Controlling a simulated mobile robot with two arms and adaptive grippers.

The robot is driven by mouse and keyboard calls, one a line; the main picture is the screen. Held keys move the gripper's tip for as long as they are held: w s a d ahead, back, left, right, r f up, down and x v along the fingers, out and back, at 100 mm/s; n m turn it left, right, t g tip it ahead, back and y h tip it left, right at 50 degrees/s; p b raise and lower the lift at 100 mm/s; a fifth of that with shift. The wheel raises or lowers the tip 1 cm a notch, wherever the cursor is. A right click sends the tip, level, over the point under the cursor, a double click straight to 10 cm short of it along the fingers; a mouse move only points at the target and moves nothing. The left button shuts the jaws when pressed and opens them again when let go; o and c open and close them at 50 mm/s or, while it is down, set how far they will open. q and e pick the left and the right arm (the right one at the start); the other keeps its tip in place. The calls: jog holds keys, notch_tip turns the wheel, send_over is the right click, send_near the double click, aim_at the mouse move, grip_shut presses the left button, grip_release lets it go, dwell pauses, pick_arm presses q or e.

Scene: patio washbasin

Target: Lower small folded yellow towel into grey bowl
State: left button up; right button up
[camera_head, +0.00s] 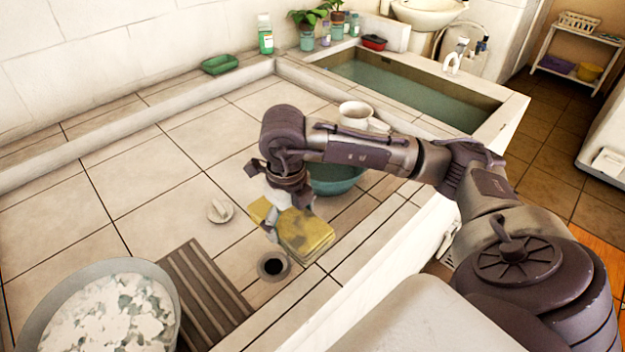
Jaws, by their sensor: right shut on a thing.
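The small folded yellow towel (307,236) hangs in my right gripper (279,208), which points down and is shut on it. Grey patches mark the towel's upper face. The towel is over the tiled basin floor, near the drain hole; its exact height is hard to tell. A large grey bowl (168,277) stands at the lower left, cut off by the picture's bottom edge. It is filled with whitish, foamy-looking stuff with grey-green patches. The towel is to the right of this bowl and apart from it. My left gripper is not in view.
A dark slatted board (205,290) lies between bowl and drain hole (272,267). A round plug (220,210) lies on the tiles. Behind my right arm are a teal basin (340,185) and a white mug (355,112). A water-filled trough (405,90) is farther back. Left tiles are clear.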

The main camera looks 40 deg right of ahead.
jog(key=w+a+r+b, duration=0.1)
jog(key=w+a, duration=0.2)
jog(key=a, duration=1.5)
jog(key=w+a+r+b, duration=0.1)
jog(key=w+a+b, duration=0.1)
jog(key=a, duration=1.6)
jog(key=shift+w+r, duration=0.15)
jog(key=shift+w, duration=0.35)
jog(key=shift+d+f+b, duration=0.1)
jog(key=shift+f+b, duration=3.8)
jog(key=shift+f, duration=1.65)
